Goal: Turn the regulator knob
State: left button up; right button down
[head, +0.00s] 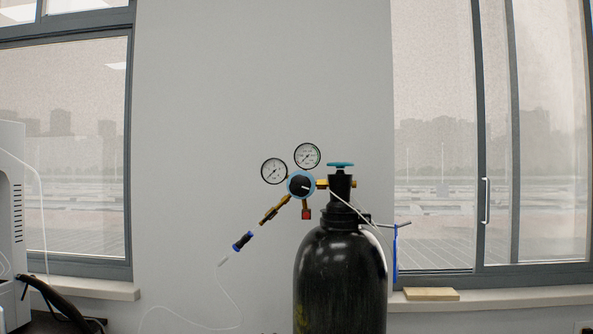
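The regulator knob (300,185) is a dark round knob with a blue ring and a small white mark. It faces me on the brass regulator in the head view. Two round white gauges, one on the left (274,171) and one above right (307,156), sit beside it. The regulator joins the neck of a black gas cylinder (340,275), which stands upright and has a teal valve wheel (340,164) on top. Neither of my grippers shows in the head view, and nothing touches the knob.
A brass outlet with a dark and blue fitting (242,241) points down left, with a thin clear tube below. A white machine (12,225) stands at the far left. A blue strap (395,254) hangs right of the cylinder. A wooden block (431,294) lies on the right windowsill.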

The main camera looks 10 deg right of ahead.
aim_at(299, 185)
jog(key=k, duration=1.2)
jog(key=u, duration=0.9)
jog(key=i, duration=1.5)
jog(key=z, duration=0.95)
